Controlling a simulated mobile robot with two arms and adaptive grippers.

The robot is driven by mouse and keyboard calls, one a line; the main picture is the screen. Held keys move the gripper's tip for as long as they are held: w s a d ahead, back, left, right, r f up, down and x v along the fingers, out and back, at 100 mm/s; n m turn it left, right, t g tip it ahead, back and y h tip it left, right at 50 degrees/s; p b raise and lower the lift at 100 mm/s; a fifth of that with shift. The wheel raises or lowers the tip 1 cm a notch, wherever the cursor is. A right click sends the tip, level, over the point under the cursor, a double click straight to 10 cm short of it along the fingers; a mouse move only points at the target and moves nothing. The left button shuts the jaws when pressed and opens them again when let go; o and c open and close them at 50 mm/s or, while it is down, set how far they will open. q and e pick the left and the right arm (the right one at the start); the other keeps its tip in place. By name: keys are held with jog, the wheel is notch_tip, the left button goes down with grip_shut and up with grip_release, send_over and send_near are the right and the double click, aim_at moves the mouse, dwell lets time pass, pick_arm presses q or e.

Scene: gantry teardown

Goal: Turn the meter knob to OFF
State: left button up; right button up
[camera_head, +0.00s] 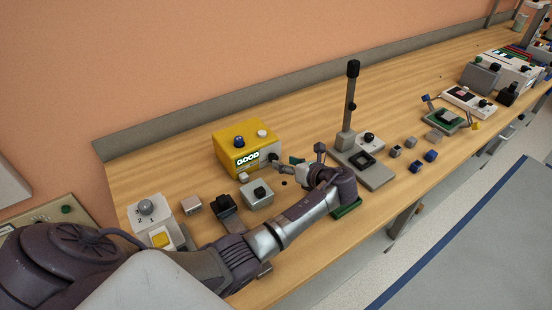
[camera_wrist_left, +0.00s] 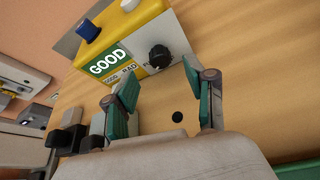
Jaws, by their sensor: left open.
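The meter is a yellow box (camera_head: 238,147) with a display reading GOOD, standing at the back of the bench. It also shows in the left wrist view (camera_wrist_left: 128,50), tilted in the picture, with a blue knob on top. Its black knob (camera_wrist_left: 160,56) sits on the front panel beside the GOOD/BAD labels; in the head view it is partly hidden by my gripper. My left gripper (camera_head: 288,166) is open and empty, facing the meter front. In the left wrist view its teal-padded fingers (camera_wrist_left: 160,82) are on either side of the line to the knob, apparently short of it. My right gripper is not in view.
A grey box with a black knob (camera_head: 258,194) stands in front of the meter. A grey stand with a tall post (camera_head: 351,105) is to the right. A white box with a yellow button (camera_head: 151,215) is at left. Small blocks lie on the right of the bench.

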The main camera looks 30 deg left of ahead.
aim_at(276, 159)
pick_arm(q)
jog(key=x, duration=0.4)
jog(key=shift+w+a+f, duration=0.2)
jog(key=shift+a, duration=0.25)
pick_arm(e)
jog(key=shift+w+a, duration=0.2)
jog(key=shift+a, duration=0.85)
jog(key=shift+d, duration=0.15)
pick_arm(q)
jog(key=shift+c, duration=1)
grip_shut()
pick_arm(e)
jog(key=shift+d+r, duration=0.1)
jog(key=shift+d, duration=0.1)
